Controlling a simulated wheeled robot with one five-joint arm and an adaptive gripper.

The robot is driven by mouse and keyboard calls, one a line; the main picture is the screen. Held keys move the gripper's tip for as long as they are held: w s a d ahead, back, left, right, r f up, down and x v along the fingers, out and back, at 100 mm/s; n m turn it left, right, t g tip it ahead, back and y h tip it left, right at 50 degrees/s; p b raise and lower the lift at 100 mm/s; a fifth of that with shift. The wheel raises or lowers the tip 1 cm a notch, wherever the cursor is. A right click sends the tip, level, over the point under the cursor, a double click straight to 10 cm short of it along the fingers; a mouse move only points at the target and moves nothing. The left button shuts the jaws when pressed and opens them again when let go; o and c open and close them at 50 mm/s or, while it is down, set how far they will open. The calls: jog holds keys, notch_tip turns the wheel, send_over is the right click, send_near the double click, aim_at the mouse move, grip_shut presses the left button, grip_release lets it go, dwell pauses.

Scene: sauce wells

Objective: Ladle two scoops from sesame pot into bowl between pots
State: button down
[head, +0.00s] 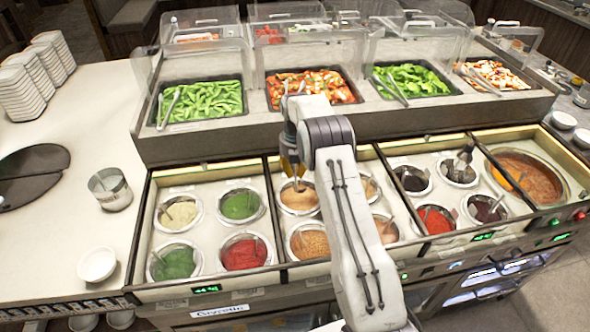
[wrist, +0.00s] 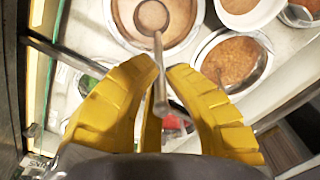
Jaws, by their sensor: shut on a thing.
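The sesame pot, a round steel pot of tan sauce, is at the back left of the middle well in the head view (head: 297,197) and at the top of the wrist view (wrist: 185,28). My gripper (head: 290,168) is above this pot. Its yellow fingers (wrist: 163,85) are shut on the ladle's handle. The ladle's round cup (wrist: 152,17) is over or in the sauce and looks tan inside; I cannot tell its height. A white-rimmed bowl with tan-brown contents (wrist: 256,18) sits between the pots, partly cut off in the wrist view; my arm hides it in the head view.
A pot of grainy brown sauce (head: 308,241) stands in front of the sesame pot. Dark and red pots and a large soup pot (head: 528,178) are right. A white bowl (head: 98,264) sits on the left counter.

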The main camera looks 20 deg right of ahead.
aim_at(295, 188)
jog(key=shift+f+b, duration=2.75)
jog(key=shift+f, duration=1.25)
jog(key=shift+f+b, duration=1.05)
jog(key=shift+b, duration=0.15)
jog(key=shift+a+f+b, duration=0.1)
jog(key=shift+b, duration=0.4)
jog(key=shift+r, duration=0.25)
jog(key=shift+r+p, duration=3.05)
jog(key=shift+r, duration=1.35)
jog(key=shift+f, duration=0.1)
